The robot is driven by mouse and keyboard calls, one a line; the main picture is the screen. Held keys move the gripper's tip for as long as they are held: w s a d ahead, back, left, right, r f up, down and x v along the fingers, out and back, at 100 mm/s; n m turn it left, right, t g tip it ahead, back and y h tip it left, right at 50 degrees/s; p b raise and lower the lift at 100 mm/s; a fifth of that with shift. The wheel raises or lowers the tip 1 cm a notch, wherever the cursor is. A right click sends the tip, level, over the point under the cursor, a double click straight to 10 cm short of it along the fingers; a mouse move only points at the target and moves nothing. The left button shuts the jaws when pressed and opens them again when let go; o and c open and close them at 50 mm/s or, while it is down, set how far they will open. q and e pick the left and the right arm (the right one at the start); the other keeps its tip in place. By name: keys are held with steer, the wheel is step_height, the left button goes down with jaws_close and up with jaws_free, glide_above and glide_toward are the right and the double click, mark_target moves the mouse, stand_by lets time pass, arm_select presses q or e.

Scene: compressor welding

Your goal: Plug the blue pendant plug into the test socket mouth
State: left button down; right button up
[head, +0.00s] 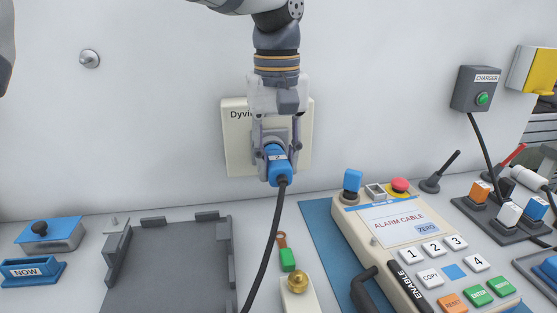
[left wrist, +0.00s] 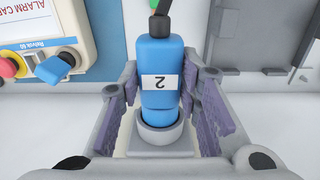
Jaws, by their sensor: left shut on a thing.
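The blue pendant plug (head: 278,166) is held at the beige wall panel (head: 236,150), its black cable hanging down. My left gripper (head: 277,150) is shut on the plug, one finger on each side. In the left wrist view the plug (left wrist: 162,70) carries a white label with a 2. Its front end meets a pale grey ring (left wrist: 160,135), apparently the socket mouth. I cannot tell how deep the plug sits in it. In the head view the gripper and plug hide most of the socket. My right gripper is not in view.
An alarm cable box (head: 390,232) with several buttons stands on a blue mat (head: 318,225) at the right. A grey tray (head: 170,265) lies front left. A brass-knobbed block (head: 298,295) stands below the plug. A charger (head: 476,90) hangs on the wall.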

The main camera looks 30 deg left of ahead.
arm_select(q)
steer(key=shift+w+a, duration=0.55)
steer(key=shift+w, duration=0.15)
stand_by(0.8)
steer(key=c, duration=1.1)
jaws_free()
step_height(320, 180, up, 12)
steer(key=shift+r, duration=0.1)
